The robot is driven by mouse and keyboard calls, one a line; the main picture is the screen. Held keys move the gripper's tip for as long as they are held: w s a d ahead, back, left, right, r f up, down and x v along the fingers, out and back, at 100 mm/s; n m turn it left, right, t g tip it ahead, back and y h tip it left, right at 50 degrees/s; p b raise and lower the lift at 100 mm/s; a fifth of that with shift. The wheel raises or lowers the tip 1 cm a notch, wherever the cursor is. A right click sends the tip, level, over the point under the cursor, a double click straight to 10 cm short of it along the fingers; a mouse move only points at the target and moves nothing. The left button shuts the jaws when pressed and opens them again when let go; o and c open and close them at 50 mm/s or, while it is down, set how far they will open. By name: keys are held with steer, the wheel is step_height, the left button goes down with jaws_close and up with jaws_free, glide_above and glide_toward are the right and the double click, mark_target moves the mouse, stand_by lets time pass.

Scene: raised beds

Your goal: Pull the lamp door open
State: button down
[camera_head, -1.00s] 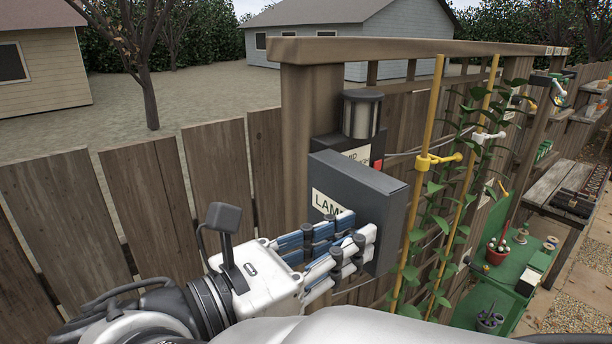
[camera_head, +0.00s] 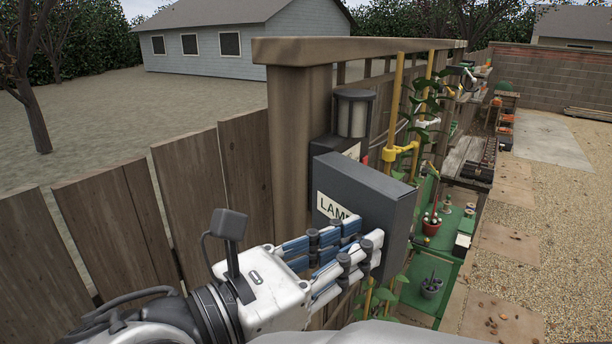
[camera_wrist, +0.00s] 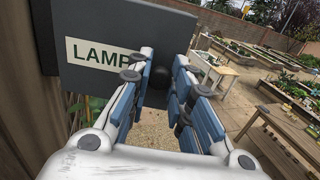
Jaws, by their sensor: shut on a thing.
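The lamp door (camera_head: 375,188) is a thick dark grey panel with a white "LAMP" label, mounted by a wooden post in the head view. It also fills the upper left of the wrist view (camera_wrist: 110,22). My gripper (camera_head: 362,232) is at the door's lower right front, its fingers partly covering the label. In the wrist view my gripper (camera_wrist: 166,72) is closed around a dark round knob (camera_wrist: 158,78) on the door. The fingers hide much of the knob. Behind the door, part of a dark box (camera_head: 322,150) with a white and red label shows.
A cylindrical lamp (camera_head: 353,115) sits above the box by the wooden post (camera_head: 298,140). A plank fence (camera_head: 110,225) runs to the left. Yellow poles (camera_head: 394,120) with vines stand right of the door. Gravel ground (camera_head: 560,200) lies open at far right.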

steer(key=shift+d+r, duration=0.1)
steer(key=shift+r, duration=0.05)
steer(key=c, duration=1.4)
jaws_free()
steer(key=shift+c, duration=0.2)
step_height(320, 180, up, 10)
